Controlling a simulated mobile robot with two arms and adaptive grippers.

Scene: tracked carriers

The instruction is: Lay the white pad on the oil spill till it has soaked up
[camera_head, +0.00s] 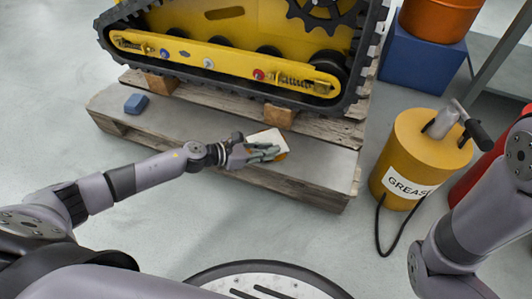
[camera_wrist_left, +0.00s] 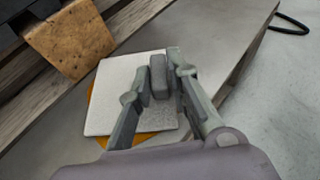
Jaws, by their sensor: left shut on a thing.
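The white pad (camera_head: 268,139) lies on the front deck of the wooden pallet, over the orange oil spill (camera_head: 281,156). In the left wrist view the pad (camera_wrist_left: 105,95) covers most of the spill. Orange shows past its left and lower edges (camera_wrist_left: 146,137). My left gripper (camera_head: 262,151) is over the pad, shut on the grey grip block (camera_wrist_left: 159,76) on its top; its two fingers (camera_wrist_left: 153,84) show close up. The pad looks flat on the deck, but its underside is hidden. My right arm shows at the right; its gripper is out of view.
A yellow tracked carrier (camera_head: 230,57) stands on the pallet (camera_head: 180,122) behind the pad, with wooden blocks under it. A small blue block (camera_head: 136,103) lies at the pallet's left. A yellow grease drum (camera_head: 412,160) with a hose stands right.

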